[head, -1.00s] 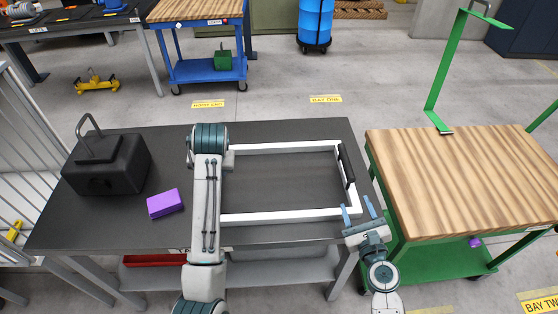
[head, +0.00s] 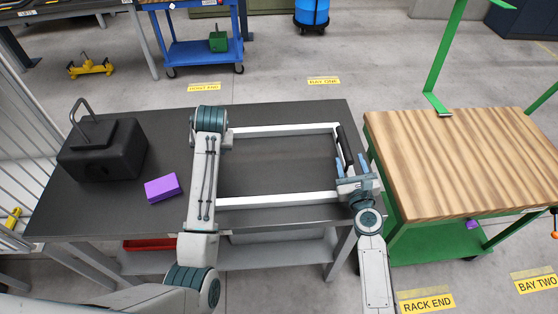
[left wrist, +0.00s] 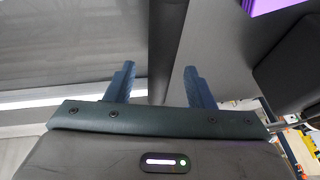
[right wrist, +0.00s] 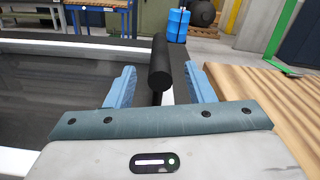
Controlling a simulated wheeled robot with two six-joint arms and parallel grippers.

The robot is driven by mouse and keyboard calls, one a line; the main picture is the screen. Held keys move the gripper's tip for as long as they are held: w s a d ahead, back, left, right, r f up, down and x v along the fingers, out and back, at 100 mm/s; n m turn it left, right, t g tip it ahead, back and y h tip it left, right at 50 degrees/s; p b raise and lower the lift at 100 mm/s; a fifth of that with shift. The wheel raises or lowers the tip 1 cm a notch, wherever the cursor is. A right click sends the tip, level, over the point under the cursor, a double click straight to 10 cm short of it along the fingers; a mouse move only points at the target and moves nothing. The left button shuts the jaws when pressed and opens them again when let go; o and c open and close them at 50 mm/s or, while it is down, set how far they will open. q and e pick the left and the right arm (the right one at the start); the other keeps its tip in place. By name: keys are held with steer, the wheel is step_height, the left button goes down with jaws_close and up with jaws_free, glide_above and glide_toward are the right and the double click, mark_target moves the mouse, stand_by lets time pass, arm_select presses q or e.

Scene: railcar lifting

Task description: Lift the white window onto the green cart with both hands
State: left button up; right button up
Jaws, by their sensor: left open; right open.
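The white window (head: 280,199), a white frame around a dark pane, lies flat on the dark grey table. A black handle (head: 344,147) runs along its right side. My right gripper (head: 352,164) is open at the right side of the window; in the right wrist view the black handle (right wrist: 160,64) stands between its blue fingers (right wrist: 160,88). My left arm covers the window's left side in the head view, and its fingers are hidden there. In the left wrist view my left gripper (left wrist: 158,84) is open above a dark edge strip. The green cart (head: 430,240) with a striped wooden top stands at the right.
A black block with a loop handle (head: 102,155) and a purple box (head: 163,187) stand on the table (head: 300,115) to the left. A tall green post (head: 446,55) rises from the cart's back edge. A narrow gap separates table and cart.

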mark_target(348, 151)
arm_select(q)
steer(key=x, duration=0.4)
steer(key=shift+w, duration=0.1)
arm_select(e)
steer(key=w, duration=0.4)
steer(key=shift+a, duration=0.3)
arm_select(q)
jaws_close()
arm_select(e)
steer(key=shift+f, duration=0.1)
jaws_close()
stand_by(0.3)
arm_select(q)
steer(key=shift+w+r, duration=0.15)
steer(key=shift+r, duration=0.05)
arm_select(e)
steer(key=shift+w+r, duration=0.15)
steer(key=shift+r, duration=0.1)
